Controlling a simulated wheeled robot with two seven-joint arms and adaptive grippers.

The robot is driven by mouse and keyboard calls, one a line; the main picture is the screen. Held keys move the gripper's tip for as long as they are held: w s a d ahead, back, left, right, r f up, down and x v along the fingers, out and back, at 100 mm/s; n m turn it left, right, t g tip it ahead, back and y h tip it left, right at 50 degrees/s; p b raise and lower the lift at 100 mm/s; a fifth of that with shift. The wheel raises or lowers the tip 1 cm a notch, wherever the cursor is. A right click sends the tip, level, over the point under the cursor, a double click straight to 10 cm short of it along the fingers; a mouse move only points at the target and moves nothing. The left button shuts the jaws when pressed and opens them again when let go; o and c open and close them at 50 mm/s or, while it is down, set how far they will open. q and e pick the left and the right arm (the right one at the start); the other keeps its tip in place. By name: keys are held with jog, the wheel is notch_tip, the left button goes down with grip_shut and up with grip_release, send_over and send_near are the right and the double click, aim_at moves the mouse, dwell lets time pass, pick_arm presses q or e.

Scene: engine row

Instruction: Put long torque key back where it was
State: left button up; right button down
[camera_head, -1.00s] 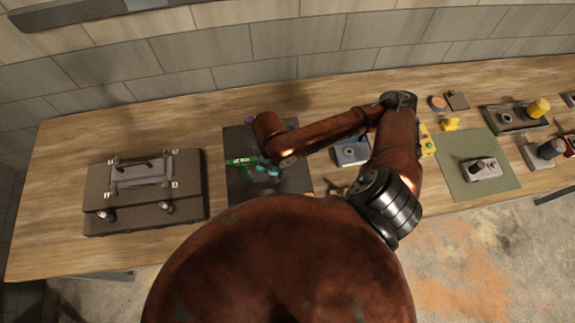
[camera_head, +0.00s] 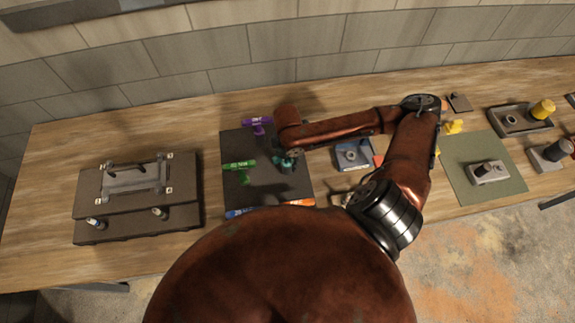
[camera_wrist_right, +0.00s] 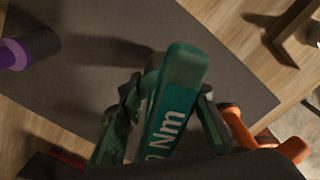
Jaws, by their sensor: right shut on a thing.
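My right gripper (camera_head: 285,163) is over the dark mat (camera_head: 262,187), largely hidden under its own wrist in the head view. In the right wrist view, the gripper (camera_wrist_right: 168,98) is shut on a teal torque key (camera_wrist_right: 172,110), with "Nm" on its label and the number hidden. I cannot tell whether the key touches the mat. A green key (camera_head: 238,165) lies at the mat's left edge, left of the gripper. A purple key (camera_head: 257,122) lies at the back edge. A blue key (camera_head: 240,212) lies at the front edge. My left gripper is not in view.
A dark case (camera_head: 137,220) with a grey handled part on top stands left of the mat. A blue tray (camera_head: 353,155) sits right of it. An orange piece (camera_head: 300,202) shows at the mat's front edge. A green mat (camera_head: 505,180) with a grey block lies further right.

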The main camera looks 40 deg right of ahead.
jog(key=shift+a+f, duration=0.1)
jog(key=shift+f, duration=1)
jog(key=shift+f, duration=0.1)
jog(key=c, duration=1.4)
grip_release()
jog(key=shift+s, duration=0.1)
jog(key=shift+c, duration=0.2)
notch_tip(320, 180, up, 12)
jog(key=shift+r, duration=0.1)
